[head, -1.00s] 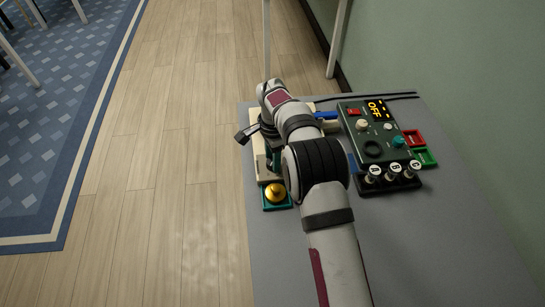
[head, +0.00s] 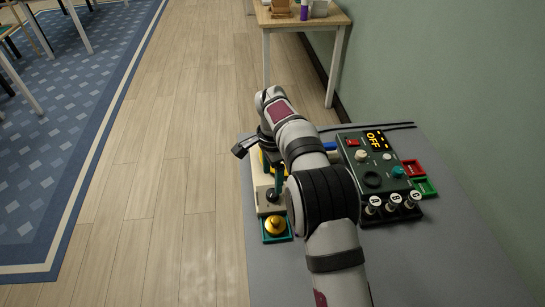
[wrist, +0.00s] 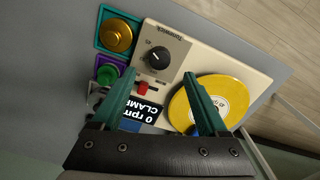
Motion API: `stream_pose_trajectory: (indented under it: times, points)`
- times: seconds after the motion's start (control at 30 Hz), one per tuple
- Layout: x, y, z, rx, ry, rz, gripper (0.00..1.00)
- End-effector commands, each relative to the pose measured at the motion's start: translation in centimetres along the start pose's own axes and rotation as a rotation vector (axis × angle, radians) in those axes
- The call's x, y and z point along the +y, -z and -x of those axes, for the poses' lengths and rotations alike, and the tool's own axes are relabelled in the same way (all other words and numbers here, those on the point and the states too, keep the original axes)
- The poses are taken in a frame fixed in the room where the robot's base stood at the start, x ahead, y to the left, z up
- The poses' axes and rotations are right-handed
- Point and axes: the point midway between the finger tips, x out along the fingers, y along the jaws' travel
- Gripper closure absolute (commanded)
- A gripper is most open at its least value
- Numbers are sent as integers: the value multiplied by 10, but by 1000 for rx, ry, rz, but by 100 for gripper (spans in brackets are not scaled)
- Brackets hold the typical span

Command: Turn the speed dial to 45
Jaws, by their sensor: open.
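The speed dial (wrist: 157,59) is a round black knob with a small pale mark, on a cream turntable box (wrist: 185,55) in the wrist view. I cannot read its setting against a scale. My gripper (wrist: 160,78) is open, its two teal fingers pointing toward the dial, one on each side below it; nothing is between the tips. A dark display (wrist: 145,116) reads "0 rpm CLAMP" upside down, partly covered by a finger. In the head view my arm hides much of the box (head: 262,203).
A gold button (wrist: 117,37) on a teal base and a green button (wrist: 108,73) on a purple base stand beside the box. A green control panel (head: 352,161) reading "OFF", red (head: 412,168) and green trays (head: 426,187), and several lettered knobs stand right of my arm. The grey tabletop's front (head: 410,270) is clear.

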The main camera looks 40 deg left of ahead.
Motion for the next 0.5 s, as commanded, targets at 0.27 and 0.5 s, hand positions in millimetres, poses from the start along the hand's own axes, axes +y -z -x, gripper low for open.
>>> stream_pose_trajectory:
  times: [0.27,0.5]
  points:
    - [-1,0,77,1,3,-1,23]
    - [0,0,95,0,1,0,23]
